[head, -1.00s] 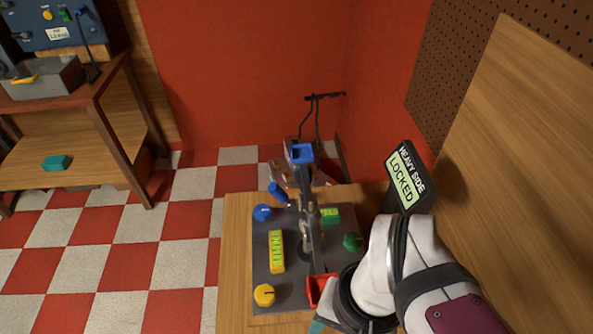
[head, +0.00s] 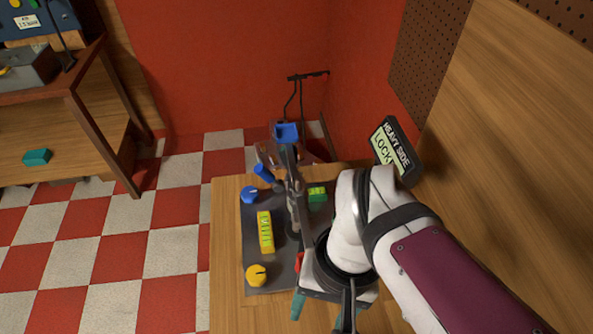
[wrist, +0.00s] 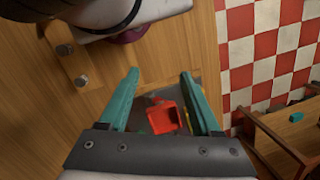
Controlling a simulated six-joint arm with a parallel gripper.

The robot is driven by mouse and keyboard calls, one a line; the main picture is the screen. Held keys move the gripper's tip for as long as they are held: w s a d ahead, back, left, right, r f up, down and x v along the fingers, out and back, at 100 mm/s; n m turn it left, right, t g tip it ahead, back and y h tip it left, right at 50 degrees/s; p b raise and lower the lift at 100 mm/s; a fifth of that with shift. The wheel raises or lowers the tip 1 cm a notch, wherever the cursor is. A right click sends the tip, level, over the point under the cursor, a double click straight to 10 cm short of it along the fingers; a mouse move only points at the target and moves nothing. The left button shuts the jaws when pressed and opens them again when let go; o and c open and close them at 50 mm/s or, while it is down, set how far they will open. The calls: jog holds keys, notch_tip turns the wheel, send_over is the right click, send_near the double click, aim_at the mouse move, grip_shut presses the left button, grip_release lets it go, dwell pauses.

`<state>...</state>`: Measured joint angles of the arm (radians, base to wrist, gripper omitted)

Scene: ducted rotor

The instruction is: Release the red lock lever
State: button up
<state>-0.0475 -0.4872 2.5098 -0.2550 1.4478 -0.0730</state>
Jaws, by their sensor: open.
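The red lock lever (wrist: 163,118) shows in the wrist view as a red, cup-like piece between my teal fingers. In the head view only a small red strip of it (head: 299,261) shows beside my wrist. My gripper (wrist: 159,74) is open and empty, and its fingers lie on either side of the lever in the picture. I cannot tell the depth between them. The grey panel (head: 262,228) under the lever sits on a wooden table. A dark sign (head: 396,150) reads "HEAVY SIDE" and, partly covered by my arm, "LOCK".
A grey upright arm with a blue cup-like end (head: 286,132) rises from the panel. A wooden board stands close on the right.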

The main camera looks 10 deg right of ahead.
jog(key=w+a+n+g+h, duration=0.2)
jog(key=a+n+g+h, duration=0.45)
jog(key=n, duration=0.65)
jog(key=w+a+f+n+t+h, duration=0.1)
jog(key=w+f+n+t+h, duration=0.1)
jog(key=f+n+t+h, duration=0.1)
jog(key=w+a+f+n+t+h, duration=0.2)
jog(key=w+f+n+t+h, duration=0.1)
jog(key=f+n+t+h, duration=0.1)
jog(key=w+a+f+n+t+h, duration=0.2)
jog(key=f+n+t+h, duration=0.1)
jog(key=f+n+h, duration=0.2)
notch_tip(320, 180, down, 2)
jog(key=shift+w+a+f+t+h, duration=0.15)
jog(key=shift+t+h, duration=0.1)
jog(key=shift+h, duration=0.2)
jog(key=w+d, duration=0.1)
jog(key=d, duration=0.9)
jog(key=w+d, duration=0.1)
jog(key=d, duration=0.4)
jog(key=shift+w, duration=0.3)
jog(key=shift+d, duration=0.25)
grip_shut()
